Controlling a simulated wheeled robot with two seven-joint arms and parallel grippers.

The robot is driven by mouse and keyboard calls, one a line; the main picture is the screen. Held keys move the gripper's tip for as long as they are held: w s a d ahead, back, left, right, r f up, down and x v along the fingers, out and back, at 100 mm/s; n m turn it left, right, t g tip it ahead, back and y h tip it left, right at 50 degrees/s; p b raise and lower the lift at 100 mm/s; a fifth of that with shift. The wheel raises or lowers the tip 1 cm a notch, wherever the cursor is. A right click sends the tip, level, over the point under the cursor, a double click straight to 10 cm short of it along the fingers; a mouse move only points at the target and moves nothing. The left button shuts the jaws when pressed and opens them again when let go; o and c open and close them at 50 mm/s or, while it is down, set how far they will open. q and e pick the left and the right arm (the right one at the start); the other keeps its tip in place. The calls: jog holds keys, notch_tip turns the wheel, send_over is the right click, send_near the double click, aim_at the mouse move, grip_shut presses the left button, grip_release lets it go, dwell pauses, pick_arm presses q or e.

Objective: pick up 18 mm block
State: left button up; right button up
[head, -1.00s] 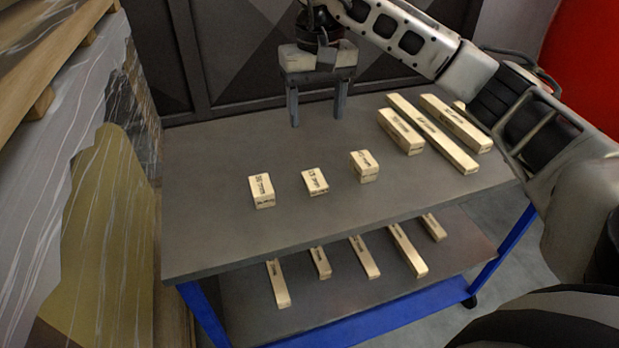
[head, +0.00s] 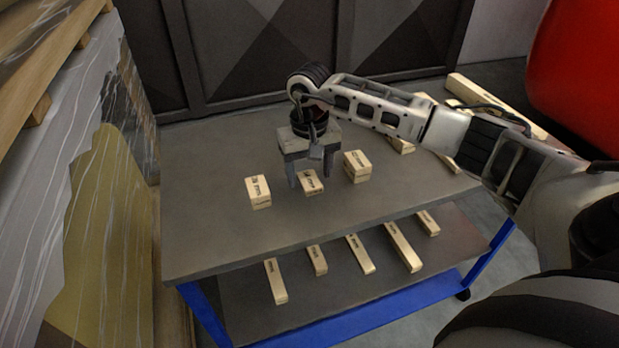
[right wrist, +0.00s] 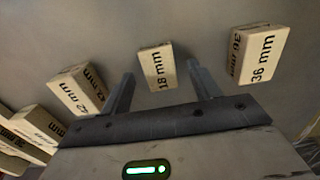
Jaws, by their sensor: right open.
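The 18 mm block (head: 310,183) is a small pale wooden block on the grey top of the cart. In the right wrist view its label reads "18 mm" (right wrist: 157,66). My right gripper (head: 309,184) is open above the block, pointing down. In the right wrist view the block lies between the lines of the two fingers (right wrist: 160,80), just beyond their tips, and nothing is held. In the head view the fingers stand on either side of the block. How high the fingertips are above the tabletop is hard to tell. My left gripper is not in view.
The 36 mm block (head: 258,192) stands to the left and the 42 mm block (head: 356,166) to the right, both close to the gripper. Longer blocks lie farther right, partly behind my arm. A lower shelf (head: 330,288) holds several blocks. The front tabletop (head: 300,232) is clear.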

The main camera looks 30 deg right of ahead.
jog(key=shift+f, duration=0.5)
jog(key=c, duration=1.1)
jog(key=shift+o, duration=0.2)
jog(key=shift+r, duration=0.1)
